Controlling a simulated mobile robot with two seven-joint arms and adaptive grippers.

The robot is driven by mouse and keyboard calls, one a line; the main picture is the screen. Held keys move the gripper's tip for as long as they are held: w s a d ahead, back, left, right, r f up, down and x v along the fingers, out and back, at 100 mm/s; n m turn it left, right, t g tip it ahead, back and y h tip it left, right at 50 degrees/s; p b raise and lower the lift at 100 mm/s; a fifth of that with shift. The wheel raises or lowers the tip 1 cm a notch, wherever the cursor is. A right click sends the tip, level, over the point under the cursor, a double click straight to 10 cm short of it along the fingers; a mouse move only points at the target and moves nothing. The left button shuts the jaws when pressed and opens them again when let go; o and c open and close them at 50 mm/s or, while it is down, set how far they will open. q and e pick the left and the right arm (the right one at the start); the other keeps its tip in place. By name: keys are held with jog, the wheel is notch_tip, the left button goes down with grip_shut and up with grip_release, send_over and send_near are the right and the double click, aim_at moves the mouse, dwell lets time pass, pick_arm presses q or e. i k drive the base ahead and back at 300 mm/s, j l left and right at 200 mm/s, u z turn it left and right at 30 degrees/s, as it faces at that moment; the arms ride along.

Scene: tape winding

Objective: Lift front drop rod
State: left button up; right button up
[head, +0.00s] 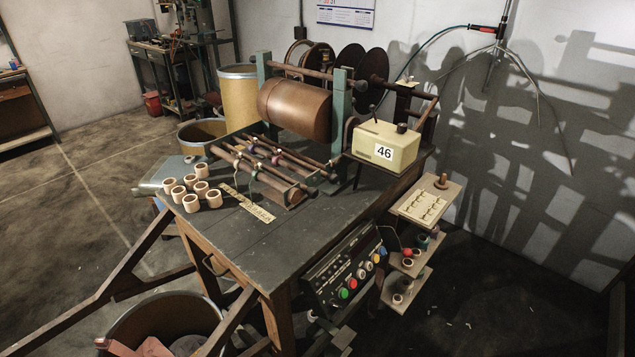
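The winding machine stands on a dark wooden table (290,221), with a large brown drum (296,108) held between green posts. In front of the drum, several dark rods lie side by side in a low rack, tilted slightly in the picture. The frontmost rod (246,174) lies lowest, towards the viewer. Small coloured spools sit on the rods behind it. I cannot tell for sure which rod is the front drop rod. Neither of my grippers shows in the head view.
Several pale rings (191,203) stand on the table's left part, near a labelled strip (247,203). A cream box (386,146) marked 46 stands at the right. A button panel (345,267) and small shelves (425,205) flank the table. A bin (165,318) stands below left.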

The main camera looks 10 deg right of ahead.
aim_at(312, 192)
jog(key=i+l+u, duration=0.1)
jog(key=l, duration=0.2)
jog(key=i+l+u, duration=0.1)
jog(key=l, duration=0.2)
jog(key=i+l+u, duration=0.15)
jog(key=l, duration=0.2)
jog(key=k+l+u, duration=0.1)
jog(key=l+u, duration=0.25)
jog(key=l, duration=1.25)
